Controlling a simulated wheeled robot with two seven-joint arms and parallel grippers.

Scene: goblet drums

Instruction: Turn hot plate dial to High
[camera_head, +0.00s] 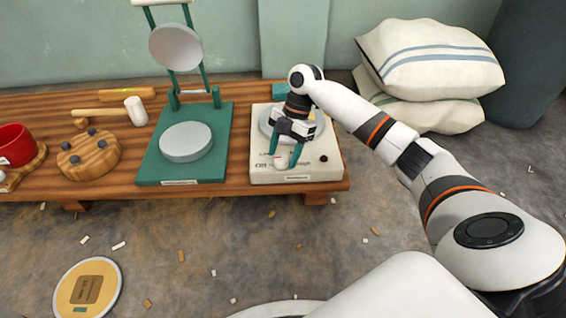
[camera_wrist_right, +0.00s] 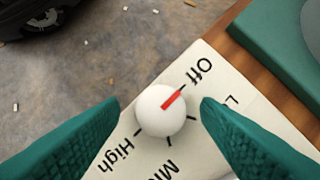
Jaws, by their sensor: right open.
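The hot plate (camera_head: 262,140) is a cream box on the low wooden table, with a round grey plate on top, partly hidden by my right arm. Its white dial (camera_wrist_right: 160,111) sits on the front edge and also shows in the head view (camera_head: 280,164). The dial's red pointer (camera_wrist_right: 174,100) aims at the Off mark. The High label is on the opposite side of the dial, in the lower left of the wrist view. My right gripper (camera_head: 284,159) is open, its teal fingers on either side of the dial with gaps. My left gripper is out of view.
A green stand with a grey disc (camera_head: 187,142) is just left of the hot plate. A wooden block (camera_head: 89,155), a mallet (camera_head: 136,111) and a red pot (camera_head: 15,145) are farther left. Sacks (camera_head: 430,55) lie behind on the right. A small black knob (camera_head: 323,158) is on the hot plate's front.

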